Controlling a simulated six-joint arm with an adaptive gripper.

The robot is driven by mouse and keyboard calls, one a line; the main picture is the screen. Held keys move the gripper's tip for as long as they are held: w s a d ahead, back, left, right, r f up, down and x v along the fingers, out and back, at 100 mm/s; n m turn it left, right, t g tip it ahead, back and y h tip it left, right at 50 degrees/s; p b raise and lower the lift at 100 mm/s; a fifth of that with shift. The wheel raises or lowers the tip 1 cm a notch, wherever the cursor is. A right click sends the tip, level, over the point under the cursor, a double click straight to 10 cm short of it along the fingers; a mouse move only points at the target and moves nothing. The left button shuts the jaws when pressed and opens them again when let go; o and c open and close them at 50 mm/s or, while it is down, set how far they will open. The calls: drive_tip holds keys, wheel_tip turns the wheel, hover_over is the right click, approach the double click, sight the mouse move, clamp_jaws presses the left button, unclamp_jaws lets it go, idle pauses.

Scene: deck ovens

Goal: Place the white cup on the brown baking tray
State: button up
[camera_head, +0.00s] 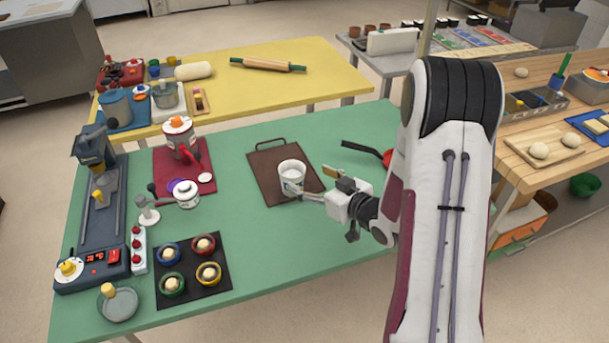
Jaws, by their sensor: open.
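The white cup (291,174) stands upright on the brown baking tray (268,160), towards its front right part. The tray lies flat on the green table and has a loop handle at its far edge. My gripper (309,182) is at the cup's right side, low and close to it. Its fingers are spread, one in front near the cup's lower right side and one further back. I cannot tell whether a finger touches the cup. The gripper partly hides the tray's front right corner.
A red pan (386,158) with a black handle lies right of the tray, close to my arm. A black mat (193,270) with several coloured bowls lies front left. A red mat (172,157) with a pot is left. Green table (275,235) is clear in front of the tray.

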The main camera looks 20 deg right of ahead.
drive_tip(key=shift+v, duration=1.15)
drive_tip(key=shift+r, duration=0.1)
drive_tip(key=s+r+m+g+h, duration=0.2)
drive_tip(key=s+r+g+h, duration=0.3)
drive_tip(key=s+r, duration=0.7)
drive_tip(key=s+a+r+g, duration=0.1)
drive_tip(key=s+a, duration=0.2)
drive_tip(key=s, duration=0.3)
drive_tip(key=s+a+r+g, duration=0.1)
drive_tip(key=s+a+r, duration=0.1)
drive_tip(key=s, duration=0.5)
drive_tip(key=s+a+r+m+g, duration=0.1)
drive_tip(key=s+a, duration=0.3)
drive_tip(key=s, duration=0.3)
drive_tip(key=shift+a+r+y, duration=0.15)
drive_tip(key=shift+r+y, duration=0.15)
drive_tip(key=shift+y, duration=0.1)
drive_tip(key=shift+s, duration=0.1)
